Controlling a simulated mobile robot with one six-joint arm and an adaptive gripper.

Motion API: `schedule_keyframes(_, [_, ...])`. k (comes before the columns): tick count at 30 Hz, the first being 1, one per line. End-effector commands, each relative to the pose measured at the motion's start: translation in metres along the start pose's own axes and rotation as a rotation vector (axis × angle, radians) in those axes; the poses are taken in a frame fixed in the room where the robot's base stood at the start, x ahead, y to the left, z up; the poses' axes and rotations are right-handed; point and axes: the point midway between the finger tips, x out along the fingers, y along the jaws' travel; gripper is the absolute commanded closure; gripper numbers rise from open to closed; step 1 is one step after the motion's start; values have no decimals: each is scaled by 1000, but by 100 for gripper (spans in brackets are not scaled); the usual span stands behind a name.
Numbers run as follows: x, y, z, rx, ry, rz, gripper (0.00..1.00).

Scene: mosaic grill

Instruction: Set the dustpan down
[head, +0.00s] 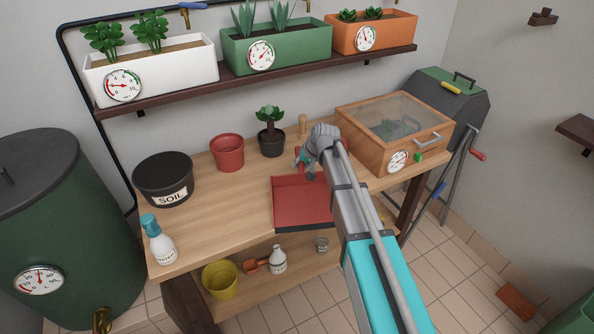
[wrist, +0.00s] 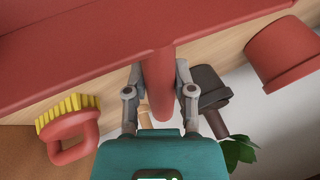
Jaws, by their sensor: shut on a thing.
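The red dustpan (head: 300,203) is at the front of the wooden workbench, its wide pan toward the front edge. I cannot tell whether it touches the bench top or is just above it. My gripper (head: 311,168) is at the dustpan's back, where my arm hides part of it. In the wrist view, the two fingers of my gripper (wrist: 158,72) are closed on both sides of the red handle (wrist: 158,90). The pan (wrist: 90,45) fills the top of that view.
The workbench (head: 225,215) has free room left of the dustpan. A black soil pot (head: 163,172), red pot (head: 227,154), potted plant (head: 271,141) and glass-lidded wooden box (head: 372,155) stand on it. The wrist view shows a red brush with yellow bristles (wrist: 68,125).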

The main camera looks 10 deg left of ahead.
Motion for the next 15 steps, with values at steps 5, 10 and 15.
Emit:
schedule_keyframes(5, [4, 2, 1, -1, 0, 0, 100])
schedule_keyframes(10, [3, 1, 1, -1, 0, 1, 100])
schedule_keyframes(15, [3, 1, 1, -1, 0, 1, 41])
